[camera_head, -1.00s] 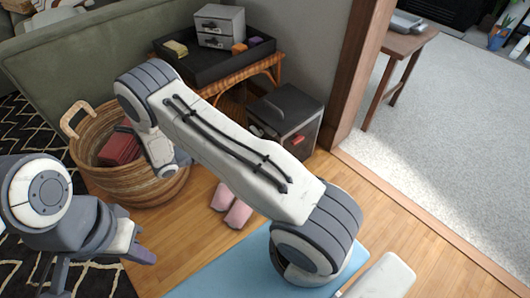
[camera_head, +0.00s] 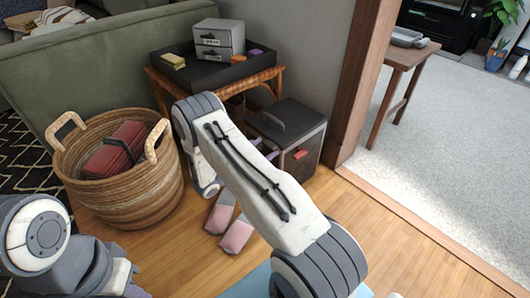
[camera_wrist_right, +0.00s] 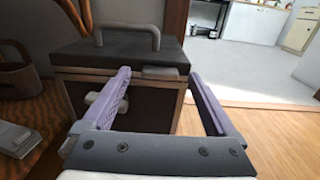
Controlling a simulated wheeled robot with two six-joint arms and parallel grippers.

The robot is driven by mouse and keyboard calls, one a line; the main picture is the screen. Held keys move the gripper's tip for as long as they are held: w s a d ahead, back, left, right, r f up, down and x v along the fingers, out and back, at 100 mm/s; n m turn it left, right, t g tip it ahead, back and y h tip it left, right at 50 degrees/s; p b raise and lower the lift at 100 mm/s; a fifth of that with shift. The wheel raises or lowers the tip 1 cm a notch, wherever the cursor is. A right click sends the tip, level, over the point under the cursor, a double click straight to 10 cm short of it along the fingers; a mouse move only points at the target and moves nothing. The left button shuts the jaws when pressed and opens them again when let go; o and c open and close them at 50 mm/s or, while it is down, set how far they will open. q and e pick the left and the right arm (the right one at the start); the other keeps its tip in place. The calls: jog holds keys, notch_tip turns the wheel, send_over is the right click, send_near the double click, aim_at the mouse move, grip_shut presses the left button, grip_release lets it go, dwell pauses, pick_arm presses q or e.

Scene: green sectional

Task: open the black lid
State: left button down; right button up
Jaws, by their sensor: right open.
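The black lid (camera_head: 300,122) lies flat and closed on a dark box (camera_head: 301,160) in the head view, with a grey arched handle on top. In the right wrist view the lid (camera_wrist_right: 118,54) shows close ahead, with its handle (camera_wrist_right: 127,27) and a small front tab. My right gripper (camera_wrist_right: 161,76) is open and empty in front of the box, its purple fingers apart on either side of the tab. In the head view my right arm hides part of the box front. My left gripper is mostly cut off at the lower left; its fingers are unclear.
A wicker basket (camera_head: 130,195) with a red item stands left of the box. A wicker table (camera_head: 262,77) with a black tray and grey drawers is behind. Pink-soled slippers (camera_head: 236,236) lie on the floor. A wooden door frame (camera_head: 357,85) rises at the right.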

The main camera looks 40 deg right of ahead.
jog(key=shift+d, duration=0.5)
jog(key=shift+c, duration=0.3)
